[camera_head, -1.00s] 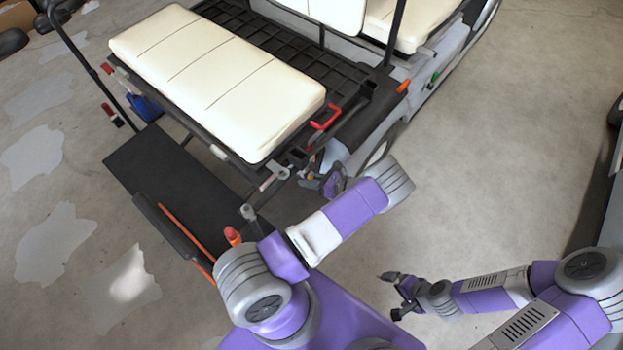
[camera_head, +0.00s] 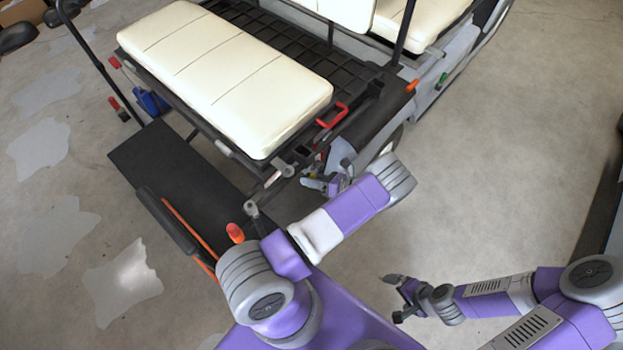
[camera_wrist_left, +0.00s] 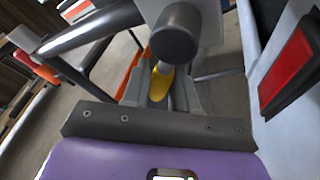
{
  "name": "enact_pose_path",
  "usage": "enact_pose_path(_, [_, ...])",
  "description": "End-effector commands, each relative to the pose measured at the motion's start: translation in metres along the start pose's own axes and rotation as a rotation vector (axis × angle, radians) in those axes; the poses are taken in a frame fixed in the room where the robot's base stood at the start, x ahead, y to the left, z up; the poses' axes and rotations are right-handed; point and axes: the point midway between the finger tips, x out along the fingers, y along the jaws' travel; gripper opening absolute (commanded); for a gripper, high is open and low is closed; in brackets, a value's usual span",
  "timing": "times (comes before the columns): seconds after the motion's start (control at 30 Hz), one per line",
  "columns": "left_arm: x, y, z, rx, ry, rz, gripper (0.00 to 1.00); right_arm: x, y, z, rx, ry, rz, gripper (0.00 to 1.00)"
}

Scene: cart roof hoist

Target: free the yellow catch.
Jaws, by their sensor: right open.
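The yellow catch (camera_wrist_left: 160,83) shows in the left wrist view, between the two grey fingers of my left gripper (camera_wrist_left: 164,92). A dark round bar end hides its upper part. I cannot tell whether the fingers touch it. In the head view, my left gripper (camera_head: 329,184) is at the cart's rear corner, below the red handle (camera_head: 333,117); a small bit of yellow shows beside it. My right gripper (camera_head: 398,300) is open and empty over the bare floor, well away from the cart.
The cart's cream seat (camera_head: 225,75) and black rack (camera_head: 318,60) lie beyond my left gripper. A red reflector (camera_wrist_left: 290,70) is close at right in the wrist view. The floor at right is open.

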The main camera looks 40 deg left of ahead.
Motion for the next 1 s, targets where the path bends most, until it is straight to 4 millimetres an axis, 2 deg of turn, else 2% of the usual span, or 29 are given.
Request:
enact_pose_path(0.03, [-0.001,0.0,-0.001,0.0,0.001,-0.001,0.35,0.0,0.0,0.0,0.0,0.0,0.0,1.0])
enact_pose_path(0.13, [0.0,0.0,0.0,0.0,0.001,-0.001,0.48,0.0,0.0,0.0,0.0,0.0,0.0,1.0])
enact_pose_path(0.47, [-0.004,0.0,0.0,-0.001,0.0,-0.001,0.48,-0.001,0.0,0.0,0.0,0.0,0.0,1.0])
enact_pose_path(0.57, [-0.015,0.0,0.0,-0.002,0.0,-0.003,0.48,-0.003,-0.001,0.0,0.0,0.0,0.0,1.0])
enact_pose_path(0.8, [-0.056,0.0,0.0,-0.002,0.001,-0.004,0.48,-0.007,-0.003,0.0,0.0,0.0,0.0,1.0])
enact_pose_path(1.0, [-0.074,0.0,0.0,0.0,0.0,-0.001,0.48,-0.009,-0.003,0.0,0.0,0.0,0.0,1.0])
